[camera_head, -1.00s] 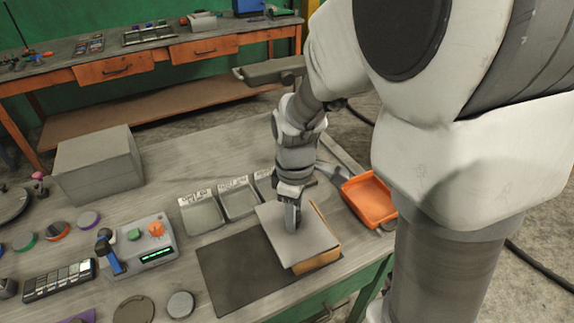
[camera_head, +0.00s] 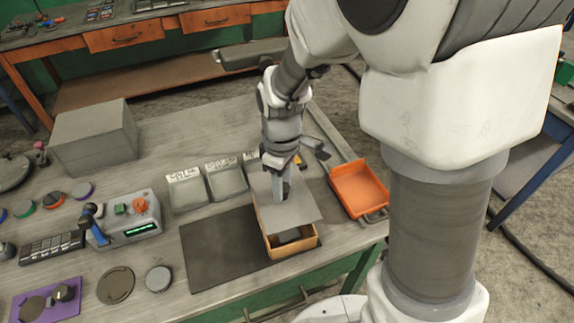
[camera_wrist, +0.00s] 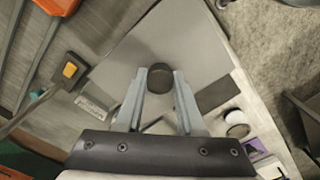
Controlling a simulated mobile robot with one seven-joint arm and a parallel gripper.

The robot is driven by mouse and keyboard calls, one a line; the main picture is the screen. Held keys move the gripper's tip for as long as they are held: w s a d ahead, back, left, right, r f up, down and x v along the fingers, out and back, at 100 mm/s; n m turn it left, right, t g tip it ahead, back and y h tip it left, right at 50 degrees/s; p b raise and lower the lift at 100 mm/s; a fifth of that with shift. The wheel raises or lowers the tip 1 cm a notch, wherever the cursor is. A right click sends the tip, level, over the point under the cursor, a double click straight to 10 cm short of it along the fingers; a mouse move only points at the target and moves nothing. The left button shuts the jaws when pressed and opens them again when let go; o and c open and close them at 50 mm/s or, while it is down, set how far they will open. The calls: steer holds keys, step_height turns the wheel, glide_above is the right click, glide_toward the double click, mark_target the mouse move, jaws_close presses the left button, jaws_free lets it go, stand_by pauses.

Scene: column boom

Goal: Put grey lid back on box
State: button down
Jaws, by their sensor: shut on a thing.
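The grey lid (camera_head: 308,207) is a flat square plate with a dark round knob (camera_wrist: 160,76), seen in the wrist view. My gripper (camera_head: 283,192) points down and is shut on the knob; its fingers (camera_wrist: 165,80) flank the knob in the wrist view. The tan wooden box (camera_head: 293,251) stands on a dark mat. The lid is over the far part of the box, out of line with it. The near end of the box is open, and a grey thing shows inside. I cannot tell whether the lid touches the rim.
The dark mat (camera_head: 218,258) lies left of the box. Labelled grey trays (camera_head: 225,180) stand behind it, and an orange tray (camera_head: 359,190) is at the right. A control box (camera_head: 120,219) and a large grey block (camera_head: 95,138) are farther left. The table's front edge is close to the box.

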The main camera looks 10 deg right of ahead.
mark_target(284, 202)
steer(key=shift+w+d, duration=0.1)
steer(key=shift+f, duration=0.1)
steer(key=shift+f+b, duration=2.55)
steer(key=shift+f, duration=0.65)
steer(key=shift+f+b, duration=0.6)
jaws_free()
stand_by(0.6)
steer(key=shift+r, duration=0.1)
